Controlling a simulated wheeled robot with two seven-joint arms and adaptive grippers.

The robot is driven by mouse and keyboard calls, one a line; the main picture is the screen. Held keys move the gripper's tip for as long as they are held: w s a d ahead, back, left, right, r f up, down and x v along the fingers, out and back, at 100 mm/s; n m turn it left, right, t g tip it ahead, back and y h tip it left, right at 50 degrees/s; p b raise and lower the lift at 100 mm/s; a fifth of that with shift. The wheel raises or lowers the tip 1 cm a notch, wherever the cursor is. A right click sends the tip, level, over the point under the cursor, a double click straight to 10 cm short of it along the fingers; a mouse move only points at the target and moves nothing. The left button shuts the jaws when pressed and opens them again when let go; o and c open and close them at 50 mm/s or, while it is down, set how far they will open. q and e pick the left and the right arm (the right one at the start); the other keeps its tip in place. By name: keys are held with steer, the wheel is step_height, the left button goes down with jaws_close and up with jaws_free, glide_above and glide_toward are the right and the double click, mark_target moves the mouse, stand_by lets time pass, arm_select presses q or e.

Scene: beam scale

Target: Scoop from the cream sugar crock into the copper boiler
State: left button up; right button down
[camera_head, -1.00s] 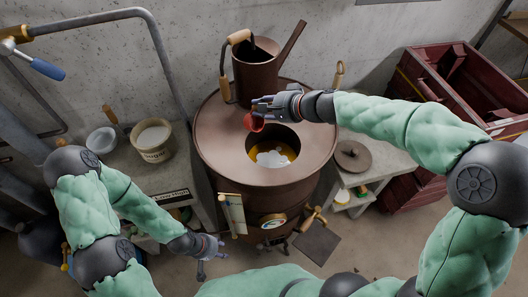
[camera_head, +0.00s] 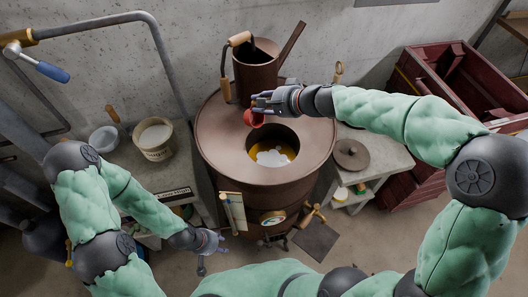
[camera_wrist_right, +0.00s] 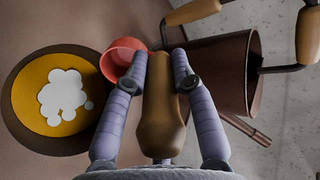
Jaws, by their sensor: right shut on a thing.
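The copper boiler (camera_head: 220,150) stands in the middle, with a round opening in its top. Through the opening I see yellow contents with a white sugar heap (camera_head: 272,158), also in the right wrist view (camera_wrist_right: 63,98). The cream sugar crock (camera_head: 155,153), full of white sugar, stands on the left bench. My right gripper (camera_head: 260,106) is shut on the wooden handle (camera_wrist_right: 163,105) of a red scoop (camera_head: 254,118). The scoop is above the boiler top, at the opening's back-left edge. My left gripper (camera_head: 208,248) is open and empty, low in front of the left bench.
A brown watering can (camera_head: 257,75) stands behind the scoop, close to my right gripper. A grey bowl (camera_head: 104,139) is beside the crock. A round lid (camera_head: 351,154) lies on the right bench. Dark red crates (camera_head: 450,110) stand at the right.

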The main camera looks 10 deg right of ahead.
steer(key=shift+r+p, duration=1.7)
steer(key=shift+r, duration=0.85)
steer(key=shift+f, duration=0.1)
steer(key=n+g+h+p, duration=0.1)
steer(key=g+p, duration=0.1)
steer(key=p, duration=0.8)
steer(key=n+g+h+p, duration=0.1)
steer(key=g+p, duration=0.1)
steer(key=p, duration=1.2)
steer(key=shift+n+g+h, duration=0.5)
steer(key=shift+g, duration=0.1)
